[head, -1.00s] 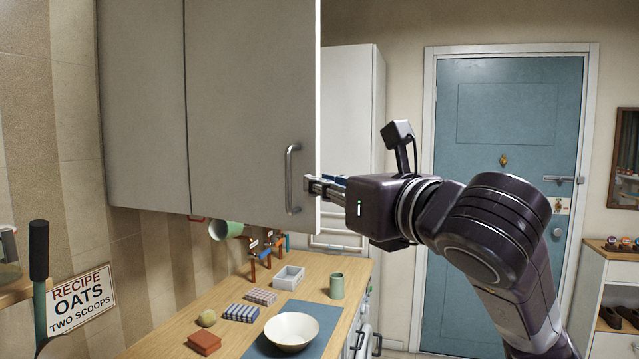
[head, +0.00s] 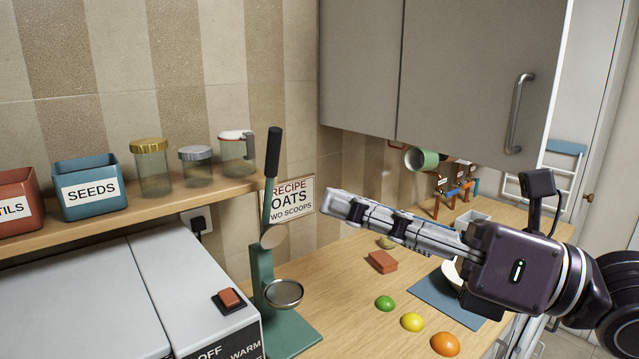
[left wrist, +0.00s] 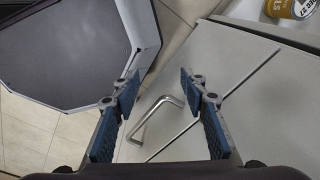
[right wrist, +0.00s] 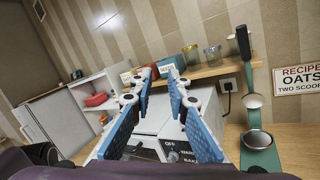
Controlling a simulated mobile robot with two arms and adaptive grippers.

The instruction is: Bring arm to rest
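My right gripper (head: 340,208) shows in the head view, stretched to the left above the wooden counter, near the green citrus press. Its fingers look edge-on there. In the right wrist view the same gripper (right wrist: 160,85) has its two blue-padded fingers apart with nothing between them. My left gripper (left wrist: 160,90) shows only in the left wrist view. Its fingers are also apart and empty, with a metal bar handle (left wrist: 158,120) on a pale front beyond them. I cannot tell whether the handle lies between the fingers in depth.
A green lever press (head: 262,270) stands on the counter (head: 350,315). A grey appliance (head: 180,265) is at its left. A shelf (head: 150,210) holds jars and boxes. The wall cupboard (head: 450,80) hangs at upper right. Fruit (head: 412,322) lies at the front.

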